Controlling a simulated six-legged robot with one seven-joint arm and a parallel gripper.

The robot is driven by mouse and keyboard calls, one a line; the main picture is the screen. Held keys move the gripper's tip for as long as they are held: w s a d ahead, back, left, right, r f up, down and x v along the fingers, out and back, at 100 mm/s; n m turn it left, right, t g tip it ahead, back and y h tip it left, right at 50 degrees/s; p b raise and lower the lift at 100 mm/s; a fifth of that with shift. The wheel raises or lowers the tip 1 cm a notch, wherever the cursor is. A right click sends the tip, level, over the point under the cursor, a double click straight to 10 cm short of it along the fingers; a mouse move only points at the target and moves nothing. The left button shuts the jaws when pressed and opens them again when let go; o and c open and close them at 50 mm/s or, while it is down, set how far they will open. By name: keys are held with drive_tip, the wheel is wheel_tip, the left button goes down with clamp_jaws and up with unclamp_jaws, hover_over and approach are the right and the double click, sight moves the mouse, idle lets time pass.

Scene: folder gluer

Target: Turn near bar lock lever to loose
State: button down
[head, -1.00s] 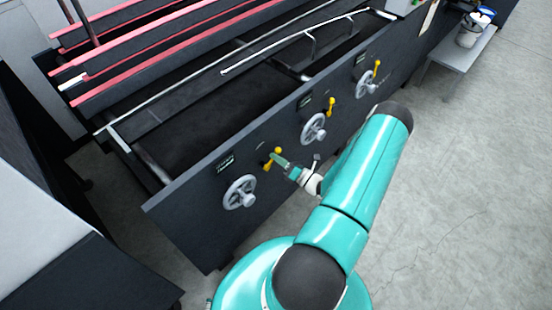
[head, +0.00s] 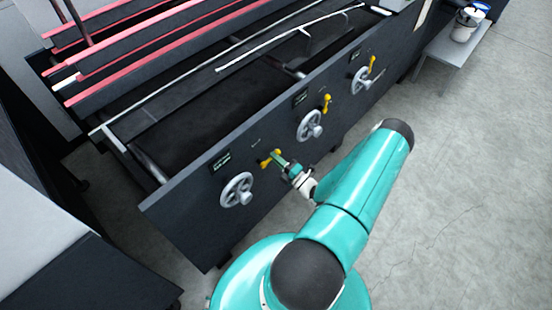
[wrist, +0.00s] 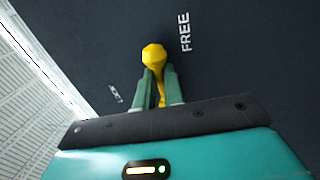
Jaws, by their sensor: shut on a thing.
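The near yellow lock lever (head: 265,161) is on the dark side panel, just above and right of the nearest grey handwheel. My gripper (head: 280,159) reaches it from the right and is shut on it. In the wrist view, the lever's round yellow knob (wrist: 153,54) stands out beyond the fingertips. The green fingers of my gripper (wrist: 160,76) lie on either side of the yellow shaft. White lettering FREE (wrist: 185,32) is right of the knob, and a smaller white mark (wrist: 115,94) is left of it. The lever's pivot is not clear.
The near handwheel (head: 237,190) is close below left of the lever. Farther along the panel are a middle handwheel (head: 310,125) and a far handwheel (head: 361,80), each with a yellow lever. A bench with buckets (head: 467,25) stands at upper right. The floor (head: 455,170) at right is clear.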

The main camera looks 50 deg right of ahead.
drive_tip(key=shift+s+a+f, duration=0.1)
idle(0.3)
drive_tip(key=c, duration=1.5)
unclamp_jaws()
drive_tip(key=s+f, duration=0.2)
drive_tip(key=s, duration=1.1)
drive_tip(key=shift+s+d+f, duration=0.2)
drive_tip(key=shift+s+f, duration=0.05)
drive_tip(key=shift+f, duration=0.05)
drive_tip(key=shift+r, duration=0.1)
